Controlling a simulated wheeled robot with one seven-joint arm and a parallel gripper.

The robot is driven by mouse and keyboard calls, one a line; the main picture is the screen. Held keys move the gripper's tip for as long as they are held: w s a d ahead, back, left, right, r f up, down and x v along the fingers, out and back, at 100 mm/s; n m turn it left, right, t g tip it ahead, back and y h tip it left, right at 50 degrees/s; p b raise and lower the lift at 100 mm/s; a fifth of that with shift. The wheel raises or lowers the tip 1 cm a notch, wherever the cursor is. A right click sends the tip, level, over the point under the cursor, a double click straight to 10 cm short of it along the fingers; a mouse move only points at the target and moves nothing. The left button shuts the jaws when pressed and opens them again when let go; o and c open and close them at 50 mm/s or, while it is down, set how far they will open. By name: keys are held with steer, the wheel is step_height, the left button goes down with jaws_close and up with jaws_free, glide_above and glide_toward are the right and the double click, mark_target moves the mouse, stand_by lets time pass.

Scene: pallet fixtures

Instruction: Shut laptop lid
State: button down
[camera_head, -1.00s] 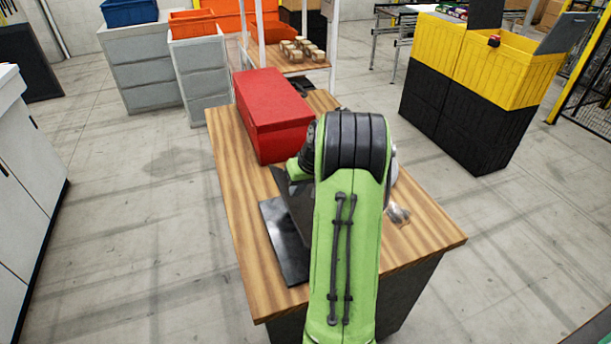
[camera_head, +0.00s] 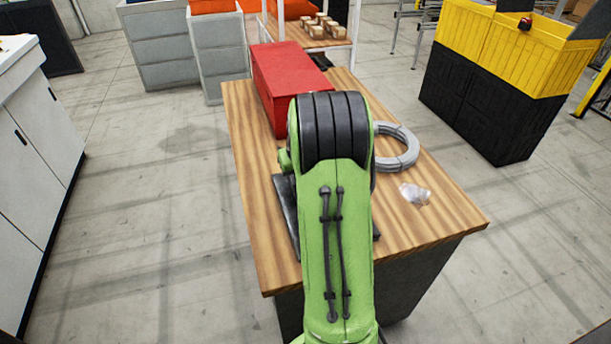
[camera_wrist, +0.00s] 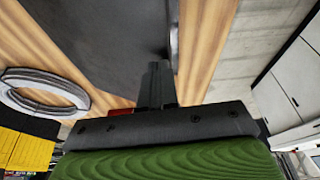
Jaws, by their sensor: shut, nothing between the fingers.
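The laptop is dark and lies on the wooden table. In the head view its left edge (camera_head: 287,205) shows beside my green arm, which hides most of it. In the wrist view a broad dark laptop panel (camera_wrist: 105,40) fills the top middle, with a narrow grey strip along its right side. My gripper (camera_wrist: 156,70) is shut and empty, its fingertips at the lower right corner of that panel. I cannot tell whether they touch it, or what angle the lid has. My gripper is hidden behind the arm in the head view.
A red box (camera_head: 285,80) stands on the table (camera_head: 440,205) behind the laptop. A grey cable coil (camera_head: 400,150) and a small clear packet (camera_head: 415,194) lie to the right. The coil also shows in the wrist view (camera_wrist: 45,92).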

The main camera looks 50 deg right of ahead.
mark_target(286, 211)
steer(key=a+f+h+b, duration=0.1)
steer(key=f+b, duration=0.1)
steer(key=w+a+f+g+h+b, duration=0.1)
steer(key=f+b, duration=0.1)
steer(key=f, duration=0.1)
steer(key=a+f+g+h+b, duration=0.1)
steer(key=f+b, duration=0.1)
steer(key=f, duration=0.1)
steer(key=shift+w+a+f+n, duration=0.2)
steer(key=shift+w+f+n, duration=0.1)
steer(key=shift+w, duration=0.1)
steer(key=shift+w+a+f+b, duration=0.1)
steer(key=shift+a+f+b, duration=0.05)
steer(key=shift+f+b, duration=0.6)
steer(key=shift+a+f, duration=0.15)
steer(key=shift+f, duration=0.05)
steer(key=shift+a+f, duration=0.1)
steer(key=shift+f, duration=0.1)
steer(key=w+p+v, duration=0.1)
steer(key=p+v, duration=0.4)
steer(key=v, duration=0.9)
steer(key=shift+d+r, duration=0.3)
steer(key=shift+d, duration=0.05)
